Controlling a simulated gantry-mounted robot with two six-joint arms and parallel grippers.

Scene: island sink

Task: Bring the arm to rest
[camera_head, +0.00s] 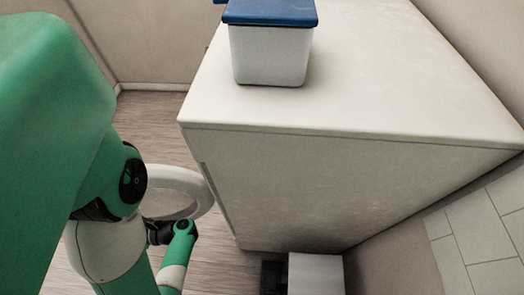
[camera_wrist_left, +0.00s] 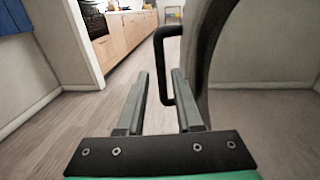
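My left arm (camera_head: 115,205) comes in from the left in the head view and reaches down beside a white appliance-like cabinet (camera_head: 310,180). A pale ring-shaped door (camera_head: 180,185) stands out from the cabinet's left side, partly hidden by the arm. In the left wrist view my left gripper (camera_wrist_left: 160,85) is open, its two fingers parallel and apart with nothing gripped between them. A black handle (camera_wrist_left: 158,50) on a dark curved rim (camera_wrist_left: 212,40) shows just beyond the fingers, close to the right finger; I cannot tell whether they touch. My right gripper is not in view.
A white box with a blue lid (camera_head: 270,12) stands on the cabinet top. A small pale box-like object (camera_head: 315,275) is at the bottom of the head view. Wooden kitchen fronts (camera_wrist_left: 130,35) are far off. The floor (camera_wrist_left: 85,120) left of the gripper is clear.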

